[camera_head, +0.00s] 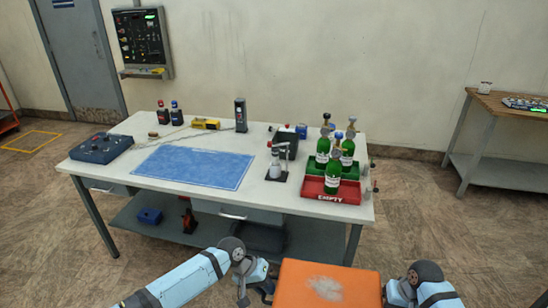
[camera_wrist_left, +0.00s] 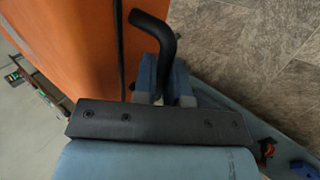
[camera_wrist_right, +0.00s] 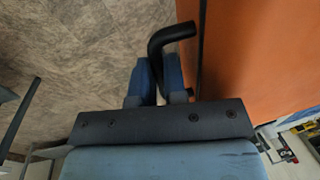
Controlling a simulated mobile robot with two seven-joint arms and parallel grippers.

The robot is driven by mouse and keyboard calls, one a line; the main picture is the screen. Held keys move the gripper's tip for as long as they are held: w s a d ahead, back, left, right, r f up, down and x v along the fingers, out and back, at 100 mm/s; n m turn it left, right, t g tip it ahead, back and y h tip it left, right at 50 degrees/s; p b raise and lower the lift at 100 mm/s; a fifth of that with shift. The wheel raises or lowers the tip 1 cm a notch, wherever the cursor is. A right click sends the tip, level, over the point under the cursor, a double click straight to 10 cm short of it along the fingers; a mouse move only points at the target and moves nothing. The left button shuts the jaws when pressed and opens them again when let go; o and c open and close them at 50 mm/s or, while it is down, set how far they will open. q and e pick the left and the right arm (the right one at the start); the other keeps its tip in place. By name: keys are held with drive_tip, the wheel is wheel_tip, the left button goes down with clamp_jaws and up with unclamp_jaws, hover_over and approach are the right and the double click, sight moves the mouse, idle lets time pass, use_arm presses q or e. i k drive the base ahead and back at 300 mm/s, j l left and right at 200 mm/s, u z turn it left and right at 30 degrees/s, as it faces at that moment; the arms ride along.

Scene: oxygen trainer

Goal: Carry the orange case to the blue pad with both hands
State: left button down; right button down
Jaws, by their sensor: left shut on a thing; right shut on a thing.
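The orange case (camera_head: 330,284) is at the bottom of the head view, in front of the table and off it, with a pale worn patch on its top. My left gripper (camera_head: 262,284) is at its left side. In the left wrist view that gripper (camera_wrist_left: 165,85) is shut on a black bent handle (camera_wrist_left: 158,30) of the case (camera_wrist_left: 85,45). My right gripper is shut on the matching black handle (camera_wrist_right: 172,36) in the right wrist view, beside the case's orange side (camera_wrist_right: 250,60). The blue pad (camera_head: 195,167) lies flat and bare on the table.
The white table (camera_head: 265,195) stands ahead. Green bottles (camera_head: 334,174) stand in red and green trays at its right. A small stand (camera_head: 276,165) is right of the pad, a blue control box (camera_head: 101,147) left, and small items behind. A wooden bench (camera_head: 505,105) is far right.

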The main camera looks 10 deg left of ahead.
sight(194, 164)
drive_tip(key=j, duration=1.55)
drive_tip(key=i+j, duration=0.1)
drive_tip(key=j, duration=0.4)
drive_tip(key=i+j, duration=0.1)
drive_tip(key=j, duration=0.4)
drive_tip(key=i+j, duration=0.15)
drive_tip(key=j, duration=0.35)
drive_tip(key=i+j, duration=0.1)
drive_tip(key=j, duration=0.4)
drive_tip(key=i, duration=0.65)
